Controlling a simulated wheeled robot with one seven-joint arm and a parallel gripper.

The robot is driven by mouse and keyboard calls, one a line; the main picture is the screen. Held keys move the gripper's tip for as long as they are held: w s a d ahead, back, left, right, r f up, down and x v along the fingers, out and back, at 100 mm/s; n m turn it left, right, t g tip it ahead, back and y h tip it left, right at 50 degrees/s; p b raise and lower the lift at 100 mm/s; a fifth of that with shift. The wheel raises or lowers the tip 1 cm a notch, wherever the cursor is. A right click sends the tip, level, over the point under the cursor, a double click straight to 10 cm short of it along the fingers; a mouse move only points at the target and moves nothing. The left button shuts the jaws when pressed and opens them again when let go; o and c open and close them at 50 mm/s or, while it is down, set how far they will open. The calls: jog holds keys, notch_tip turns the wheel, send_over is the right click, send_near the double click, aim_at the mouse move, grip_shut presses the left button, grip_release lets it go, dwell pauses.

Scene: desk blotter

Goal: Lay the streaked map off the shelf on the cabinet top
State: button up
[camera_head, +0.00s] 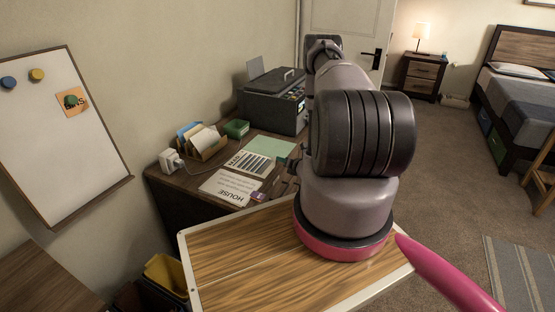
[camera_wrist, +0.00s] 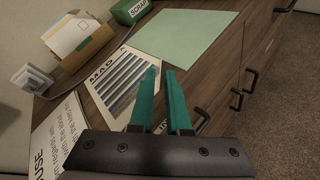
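The streaked map (camera_head: 251,163) is a pale sheet marked MAP with dark grey-blue stripes. It lies flat on the brown wooden cabinet top (camera_head: 222,160), between a green sheet and a white printed sheet. In the wrist view the map (camera_wrist: 112,88) lies just left of and beyond my fingers, partly covered by the left one. My gripper (camera_wrist: 162,72) has two teal fingers with a narrow gap between them and nothing seen in it. It is over the cabinet top near the drawer side. In the head view my arm hides most of the gripper.
A plain green sheet (camera_wrist: 187,40) lies beside the map. A HOUSE sheet (camera_head: 230,187), a paper organizer (camera_head: 207,148), a green SCRAP box (camera_head: 236,128), a white charger (camera_head: 170,161) and a dark printer (camera_head: 272,104) also occupy the top. Drawer handles (camera_wrist: 251,80) jut from the front.

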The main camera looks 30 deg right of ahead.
jog(key=v, duration=0.6)
jog(key=w+a+r+n+y, duration=0.3)
jog(key=a+r, duration=0.1)
jog(key=r, duration=0.4)
jog(key=w+a+r+n+y, duration=0.3)
jog(key=w+a+r, duration=0.1)
jog(key=r, duration=0.3)
jog(key=s+a+r+n+g+y, duration=0.25)
jog(key=a+r+n, duration=0.3)
jog(key=r, duration=0.35)
jog(key=s+a+r+n+g+y, duration=0.25)
jog(key=a+r+n+g, duration=0.2)
jog(key=a+r, duration=0.4)
jog(key=s+a+r+n+g+h, duration=0.1)
jog(key=s+a+r+n+g, duration=0.1)
jog(key=s+r+n, duration=0.45)
jog(key=s+a+r+n+g+h, duration=0.1)
jog(key=s+a+r+n+g, duration=0.2)
jog(key=s+r+n, duration=0.3)
jog(key=s+d+r+n+t+h, duration=0.2)
jog(key=s+d+r+n+h, duration=0.1)
jog(key=s+r+n+h, duration=0.1)
jog(key=s+d+r+n+t+h, duration=0.3)
jog(key=s+r, duration=0.3)
jog(key=s, duration=0.3)
jog(key=shift+s+d+r+n+h, duration=0.35)
jog(key=shift+d+n+h, duration=0.15)
jog(key=shift+n, duration=0.35)
